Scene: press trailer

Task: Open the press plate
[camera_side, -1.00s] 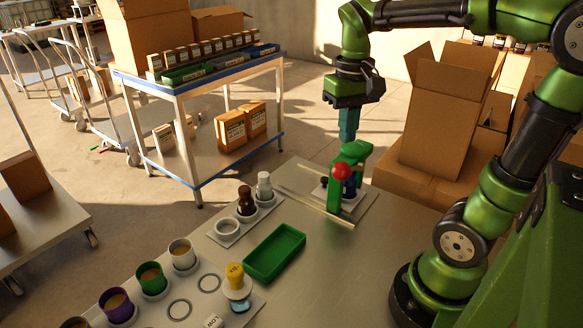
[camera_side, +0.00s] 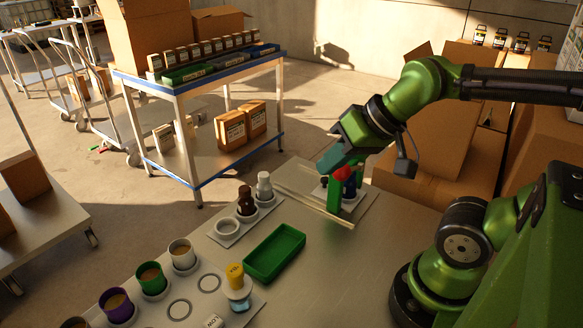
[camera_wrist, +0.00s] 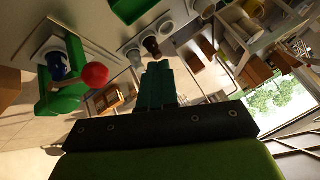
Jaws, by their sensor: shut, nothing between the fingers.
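The press stands on a plate at the far right part of the metal table. Its green body (camera_side: 334,196) and red ball knob (camera_side: 343,173) show in the side view, partly behind my gripper. In the wrist view the green press (camera_wrist: 62,98) is at the left, with the red knob (camera_wrist: 96,75) on its arm and a dark blue part beneath. My gripper (camera_side: 330,160) is tilted, its teal fingers shut and empty, just above and left of the knob. In the wrist view the fingers (camera_wrist: 157,85) point away to the right of the knob, with a visible gap.
A green tray (camera_side: 274,254) lies on the table in front of the press. A holder with a brown and a white bottle (camera_side: 264,187) stands to its left. Several coloured cups (camera_side: 151,277) and a yellow-capped bottle (camera_side: 236,283) are nearer the camera. Cardboard boxes (camera_side: 455,105) stand behind.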

